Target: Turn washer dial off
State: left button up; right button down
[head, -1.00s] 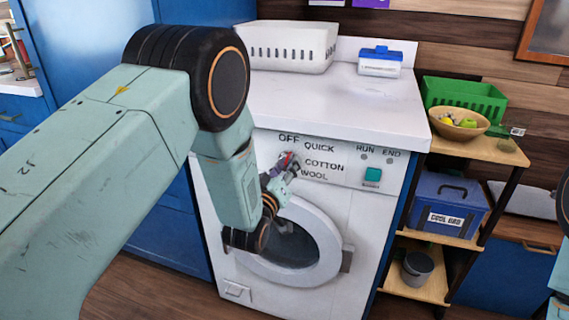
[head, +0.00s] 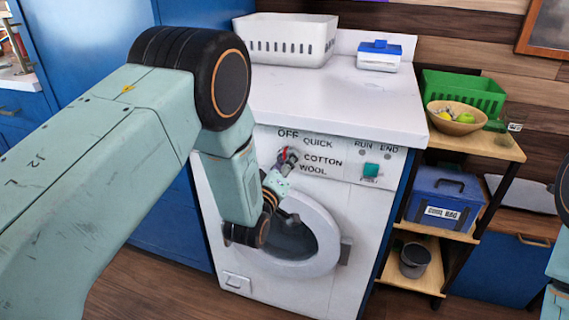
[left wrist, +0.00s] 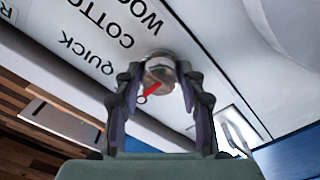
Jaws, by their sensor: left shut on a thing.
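The white washer (head: 330,185) has a control panel with a round dial, mostly hidden by my gripper in the head view. The left wrist view shows the metallic dial (left wrist: 161,70) with a red pointer. The pointer is turned toward a partly hidden letter beside QUICK, apparently the start of OFF. The head view shows the OFF label (head: 288,133) above the dial, with QUICK, COTTON and WOOL to its right. My left gripper (head: 287,160) is shut on the dial, one finger on each side (left wrist: 160,82). My right gripper is out of view.
The round washer door (head: 322,262) is below the panel. A green button (head: 371,170) is at the panel's right. A white basket (head: 285,45) and a blue-lidded box (head: 379,58) stand on top. A wooden shelf (head: 470,143) stands to the right.

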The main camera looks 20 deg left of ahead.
pick_arm(q)
jog(key=o, duration=1.2)
jog(key=shift+s, duration=0.1)
jog(key=s, duration=1.1)
jog(key=shift+s+a, duration=0.2)
jog(key=shift+s, duration=0.2)
jog(key=s+a+f+m+g, duration=0.1)
jog(key=s+f+m+g, duration=0.2)
jog(key=s+f+g, duration=0.4)
jog(key=s+a+f+m+g, duration=0.1)
jog(key=s+f+m+g, duration=0.25)
jog(key=s+f, duration=0.45)
jog(key=s+f+g, duration=0.2)
jog(key=s, duration=0.4)
jog(key=s+a+f+m+g, duration=0.1)
jog(key=s+f+g, duration=0.2)
jog(key=s, duration=0.4)
jog(key=s+f+m+g+p, duration=0.1)
jog(key=s+f+g, duration=0.1)
jog(key=s, duration=0.5)
jog(key=shift+s+a+f+g+y, duration=0.2)
jog(key=shift+a+f+g+y, duration=0.05)
jog(key=shift+y, duration=0.05)
